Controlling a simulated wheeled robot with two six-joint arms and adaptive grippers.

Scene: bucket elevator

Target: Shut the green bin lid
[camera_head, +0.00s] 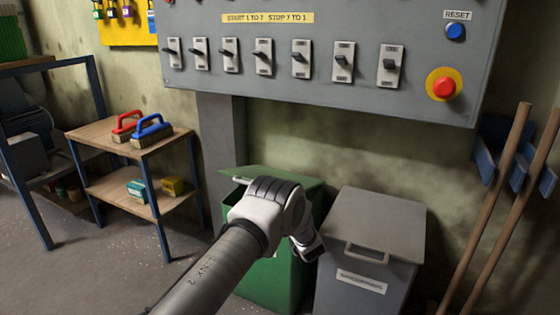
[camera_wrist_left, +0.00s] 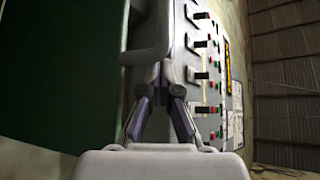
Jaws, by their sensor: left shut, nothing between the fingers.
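The green bin (camera_head: 271,284) stands on the floor below the control panel, in the middle of the head view. Its green lid (camera_head: 296,182) looks raised, with a dark gap at its left side; how far is hard to tell behind my arm. My left arm crosses in front of the bin and hides much of it. My left gripper (camera_wrist_left: 161,72) is shut and empty in the left wrist view. Its tips are at or close to a pale grey handle-like bar (camera_wrist_left: 151,45) beside a dark green surface; contact is unclear. My right gripper is not in view.
A grey bin (camera_head: 372,222) with a closed lid stands close at the right. The switch panel (camera_head: 330,95) hangs above. A wooden shelf (camera_head: 105,130) with brushes is at the left, and long wooden handles (camera_head: 500,200) lean at the right.

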